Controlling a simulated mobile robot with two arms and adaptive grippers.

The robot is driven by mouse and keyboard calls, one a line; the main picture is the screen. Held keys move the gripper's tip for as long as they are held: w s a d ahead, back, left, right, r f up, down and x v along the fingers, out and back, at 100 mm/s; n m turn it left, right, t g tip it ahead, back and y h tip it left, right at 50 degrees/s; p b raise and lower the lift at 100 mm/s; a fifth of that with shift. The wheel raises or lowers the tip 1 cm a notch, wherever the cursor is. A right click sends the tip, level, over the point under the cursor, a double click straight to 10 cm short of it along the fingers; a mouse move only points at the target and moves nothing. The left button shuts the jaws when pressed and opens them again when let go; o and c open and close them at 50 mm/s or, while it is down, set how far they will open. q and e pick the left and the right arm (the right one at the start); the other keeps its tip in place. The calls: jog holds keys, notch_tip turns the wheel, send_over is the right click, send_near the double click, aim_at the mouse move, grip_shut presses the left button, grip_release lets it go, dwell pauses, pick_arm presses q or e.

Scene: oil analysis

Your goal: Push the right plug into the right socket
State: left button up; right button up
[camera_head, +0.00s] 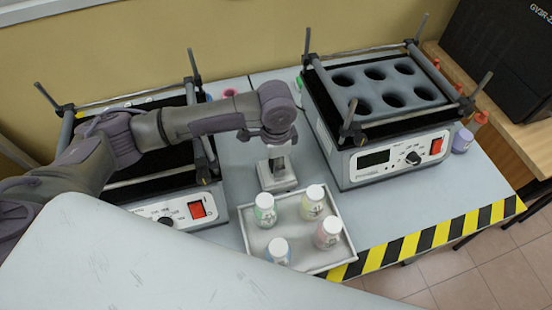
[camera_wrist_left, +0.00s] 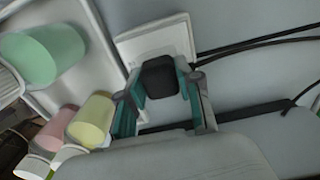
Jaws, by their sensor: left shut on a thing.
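The black plug (camera_wrist_left: 160,76) is between the teal-lined fingers of my left gripper (camera_wrist_left: 163,90) in the left wrist view, and the gripper is shut on it. The plug is over the white socket block (camera_wrist_left: 150,38); I cannot tell how deep it sits in it. In the head view my left gripper (camera_head: 278,153) points down at the white socket block (camera_head: 277,184), behind the tray of bottles. The plug is hidden there. My right gripper is not in view.
A white tray (camera_head: 241,215) with several capped bottles stands just in front of the socket block. Shaker machines stand to the right (camera_head: 375,160) and left (camera_head: 180,212). Black cables (camera_wrist_left: 255,42) run right in the left wrist view. Striped tape (camera_head: 420,240) marks the table's front edge.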

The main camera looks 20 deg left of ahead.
pick_arm(q)
jog(key=shift+f, duration=0.6)
dwell(0.4)
jog(key=o, duration=1.1)
jog(key=shift+o, duration=0.2)
notch_tip(320, 180, up, 12)
jog(key=shift+f, duration=0.1)
